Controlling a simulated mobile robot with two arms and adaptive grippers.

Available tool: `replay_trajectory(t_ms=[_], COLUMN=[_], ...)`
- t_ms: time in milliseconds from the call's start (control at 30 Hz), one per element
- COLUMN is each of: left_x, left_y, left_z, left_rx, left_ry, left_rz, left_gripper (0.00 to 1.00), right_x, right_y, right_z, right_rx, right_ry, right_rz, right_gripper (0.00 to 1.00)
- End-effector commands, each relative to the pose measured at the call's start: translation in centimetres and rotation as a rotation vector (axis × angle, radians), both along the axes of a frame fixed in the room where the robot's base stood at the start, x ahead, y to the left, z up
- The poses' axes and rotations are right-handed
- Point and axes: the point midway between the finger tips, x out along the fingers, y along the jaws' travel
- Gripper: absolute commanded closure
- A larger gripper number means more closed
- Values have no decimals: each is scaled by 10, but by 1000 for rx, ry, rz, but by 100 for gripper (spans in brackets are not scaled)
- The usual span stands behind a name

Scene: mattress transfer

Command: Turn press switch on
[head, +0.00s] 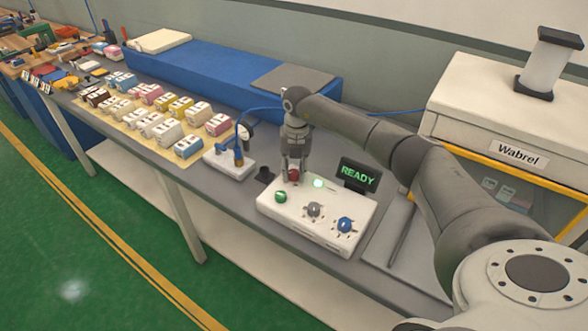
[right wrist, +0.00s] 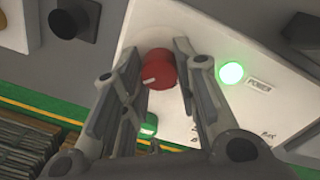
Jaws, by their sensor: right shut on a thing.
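A white control box (head: 272,213) stands on the table in the head view. It carries a red knob (head: 293,175), a green button (head: 281,197), a grey knob (head: 314,209) and a blue knob (head: 345,225). My right gripper (head: 294,170) points down at the red knob and is shut on it. In the right wrist view the red knob (right wrist: 160,72), with a white mark, sits between the fingers of my right gripper (right wrist: 158,56). A green lamp (right wrist: 231,72) beside the label POWER is lit. My left gripper is not in view.
A display (head: 358,174) reads READY behind the box. A white plug box (head: 229,164) with a blue cable stands to its left. Several coloured blocks lie on a mat further left. A Wabrel machine (head: 500,110) stands at right. A blue case (head: 200,75) lies at the back.

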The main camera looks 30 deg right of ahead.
Motion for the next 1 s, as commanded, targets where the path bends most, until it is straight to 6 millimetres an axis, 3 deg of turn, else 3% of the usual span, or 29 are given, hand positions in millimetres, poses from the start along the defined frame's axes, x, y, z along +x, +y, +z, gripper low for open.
replay_trajectory(t_ms=[533,567,700,1000], left_x=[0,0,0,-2], left_y=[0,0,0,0], left_z=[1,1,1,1], left_rx=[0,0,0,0], left_ry=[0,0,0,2], left_rz=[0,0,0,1], left_gripper=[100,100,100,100], right_x=[0,0,0,0], right_y=[0,0,0,0], right_z=[1,1,0,0], right_rx=[-1,-1,-1,-1], right_ry=[-1,-1,-1,-1], right_rz=[-22,-22,-22,-21], right_gripper=[96,68,50,49])
